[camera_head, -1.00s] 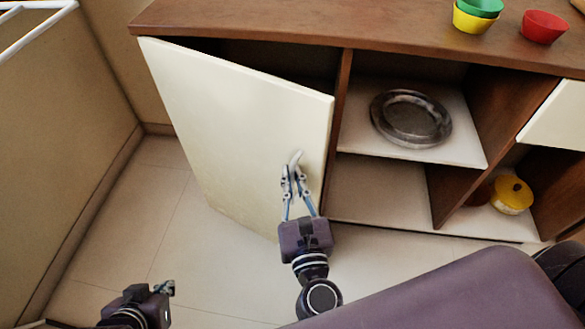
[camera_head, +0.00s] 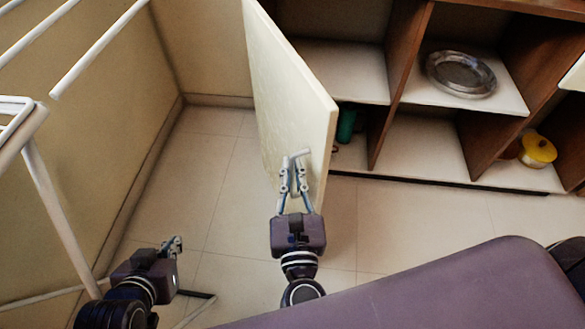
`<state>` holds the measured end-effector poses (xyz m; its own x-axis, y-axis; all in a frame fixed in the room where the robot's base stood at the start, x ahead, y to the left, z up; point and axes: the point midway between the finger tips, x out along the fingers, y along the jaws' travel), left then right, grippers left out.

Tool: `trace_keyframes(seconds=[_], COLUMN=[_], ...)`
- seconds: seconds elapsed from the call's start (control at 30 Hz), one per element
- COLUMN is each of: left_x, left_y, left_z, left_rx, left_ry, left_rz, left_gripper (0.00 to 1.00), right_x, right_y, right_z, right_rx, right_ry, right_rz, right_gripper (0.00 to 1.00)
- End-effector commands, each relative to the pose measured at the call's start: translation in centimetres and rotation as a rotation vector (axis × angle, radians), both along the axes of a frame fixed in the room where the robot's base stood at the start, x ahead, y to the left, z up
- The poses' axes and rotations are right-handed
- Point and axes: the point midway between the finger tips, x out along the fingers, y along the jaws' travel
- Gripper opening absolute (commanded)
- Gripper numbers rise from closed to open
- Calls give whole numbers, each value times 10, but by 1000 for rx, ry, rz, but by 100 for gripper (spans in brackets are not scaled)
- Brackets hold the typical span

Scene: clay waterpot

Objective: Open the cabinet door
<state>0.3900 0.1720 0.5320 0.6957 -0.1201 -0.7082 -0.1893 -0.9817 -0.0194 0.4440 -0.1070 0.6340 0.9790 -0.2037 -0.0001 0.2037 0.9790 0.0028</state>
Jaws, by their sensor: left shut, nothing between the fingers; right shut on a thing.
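The cream cabinet door (camera_head: 290,95) stands swung well out from the wooden cabinet, hinged at its far left side, with its free edge toward me. Its pale handle (camera_head: 300,154) is near that free edge, partly hidden by fingers. My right gripper (camera_head: 293,168) is shut on the handle. My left gripper (camera_head: 178,245) is shut and empty at the lower left, apart from the door and over the floor. The left compartment (camera_head: 335,70) behind the door shows its shelf and a green item (camera_head: 346,122) below it.
A metal plate (camera_head: 461,74) lies on a middle shelf, and a yellow pot (camera_head: 538,150) sits low at the right. A white rack frame (camera_head: 55,195) stands at the left, close to my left arm. Tiled floor (camera_head: 215,185) between wall and door is clear.

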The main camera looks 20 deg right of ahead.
Motion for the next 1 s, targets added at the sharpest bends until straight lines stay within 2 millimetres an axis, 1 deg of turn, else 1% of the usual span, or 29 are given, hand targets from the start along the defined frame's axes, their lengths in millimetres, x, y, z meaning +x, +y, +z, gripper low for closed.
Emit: trace_keyframes(seconds=[0.5, 0.53, 0.6, 0.87, 0.93, 1.0], left_x=[-2, -2, -2, -1, -1, -1], left_y=[0, 0, 0, 0, 0, 0], left_z=[-1, -1, -1, 0, 0, 0], left_rx=[1, 1, 1, 1, 1, 1], left_ry=[9, 9, 9, 5, 5, 5], left_rz=[1, 1, 1, 0, 0, 0], left_gripper=[0, 0, 0, 0, 0, 0], right_x=[2, 2, 2, 1, -3, -11], right_y=[0, 0, 0, 1, 2, 3], right_z=[1, 1, 1, 1, 0, -1], right_rx=[-1, -1, -1, 0, 0, -1], right_ry=[-3, -3, -3, -1, 0, 2], right_rz=[1, 1, 1, 1, 2, 3], right_gripper=[0, 10, 15, 15, 15, 15])
